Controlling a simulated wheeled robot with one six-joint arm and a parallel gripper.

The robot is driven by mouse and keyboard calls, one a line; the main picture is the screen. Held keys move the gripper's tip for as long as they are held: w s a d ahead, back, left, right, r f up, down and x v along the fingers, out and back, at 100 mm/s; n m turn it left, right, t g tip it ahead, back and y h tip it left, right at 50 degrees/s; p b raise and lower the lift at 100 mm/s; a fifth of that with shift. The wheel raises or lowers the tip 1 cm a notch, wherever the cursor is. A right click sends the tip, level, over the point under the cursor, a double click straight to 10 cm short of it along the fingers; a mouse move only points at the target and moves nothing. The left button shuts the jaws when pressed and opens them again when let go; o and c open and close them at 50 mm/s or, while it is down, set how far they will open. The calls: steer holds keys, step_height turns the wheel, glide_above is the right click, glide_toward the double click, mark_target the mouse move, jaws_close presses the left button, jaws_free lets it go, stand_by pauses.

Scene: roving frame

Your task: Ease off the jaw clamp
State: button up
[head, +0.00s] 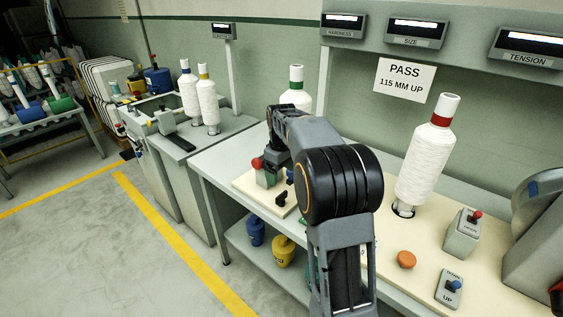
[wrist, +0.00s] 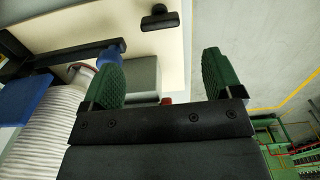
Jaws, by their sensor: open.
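A grey block with a red ball knob (head: 257,163) stands on the cream board at the left of the bench; it seems to be part of the jaw clamp. In the wrist view the grey block (wrist: 143,76) shows between my fingers, with a sliver of red at my gripper's edge. A blue part and a dark bar (wrist: 70,58) lie beside it. A black T-shaped handle (head: 282,198) stands on the board; it also shows in the wrist view (wrist: 160,18). My gripper (wrist: 165,75) is open, its green pads apart with nothing seen gripped. My arm hides much of the clamp.
A white cone of yarn with a green band (head: 296,97) stands behind my arm; wound yarn (wrist: 50,135) fills the wrist view's lower left. A red-banded cone (head: 423,155), a lever box (head: 462,235) and an orange button (head: 406,259) are to the right. Floor lies left.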

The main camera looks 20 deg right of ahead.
steer(key=shift+r, duration=1.9)
steer(key=s+a+f+m+t, duration=0.1)
steer(key=s+a, duration=0.2)
steer(key=s, duration=0.4)
steer(key=s+a+f+m+t+p, duration=0.1)
steer(key=s+a+m, duration=0.1)
steer(key=s+a, duration=0.2)
steer(key=s+a+f+m+t, duration=0.1)
steer(key=s+a, duration=0.3)
steer(key=s, duration=0.7)
steer(key=shift+f+m+t, duration=0.3)
steer(key=shift+f+m, duration=0.1)
steer(key=shift+f, duration=0.05)
